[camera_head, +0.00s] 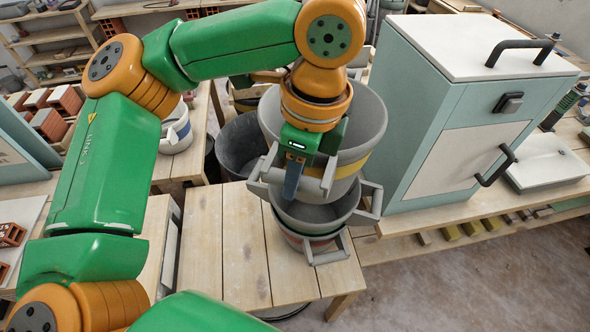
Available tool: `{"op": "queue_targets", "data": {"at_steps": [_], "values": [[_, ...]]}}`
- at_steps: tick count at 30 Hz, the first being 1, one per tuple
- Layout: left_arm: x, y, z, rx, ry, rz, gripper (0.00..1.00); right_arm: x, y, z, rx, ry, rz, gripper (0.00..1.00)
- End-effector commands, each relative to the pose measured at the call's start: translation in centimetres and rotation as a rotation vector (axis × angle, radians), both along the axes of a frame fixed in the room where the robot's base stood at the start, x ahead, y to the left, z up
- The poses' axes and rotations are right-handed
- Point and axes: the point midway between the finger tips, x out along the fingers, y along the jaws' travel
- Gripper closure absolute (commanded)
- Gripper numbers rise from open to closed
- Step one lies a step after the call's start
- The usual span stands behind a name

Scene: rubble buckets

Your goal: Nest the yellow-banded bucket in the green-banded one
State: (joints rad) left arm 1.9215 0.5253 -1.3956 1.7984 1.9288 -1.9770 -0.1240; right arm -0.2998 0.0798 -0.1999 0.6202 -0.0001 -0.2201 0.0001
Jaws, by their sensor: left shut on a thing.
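The yellow-banded bucket (354,165) is a wide grey bucket with a yellow band low on its wall. My left gripper (293,182) is shut on its near side, at the grey handle; the exact grip is partly hidden by the gripper. The bucket hangs over a stack of grey buckets (318,216) at the end of a wooden table. The stack's open top shows below it. A bluish-green band and a red band (318,243) show on the stack; which bucket bears which is hard to tell. Whether the held bucket touches the stack is unclear. My right gripper is not in view.
A pale teal cabinet (425,130) with dark handles stands close on the right. A dark bucket (238,150) is behind the table. The wooden table (225,240) is bare left of the stack.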

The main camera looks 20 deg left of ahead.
Motion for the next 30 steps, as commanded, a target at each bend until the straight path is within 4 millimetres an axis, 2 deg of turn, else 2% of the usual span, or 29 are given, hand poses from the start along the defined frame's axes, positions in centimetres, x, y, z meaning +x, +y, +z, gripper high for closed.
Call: {"op": "queue_targets", "data": {"at_steps": [30], "values": [[0.0, 0.0, -3.9, -0.001, -0.002, 0.001, 1.00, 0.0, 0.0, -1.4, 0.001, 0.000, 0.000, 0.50]]}}
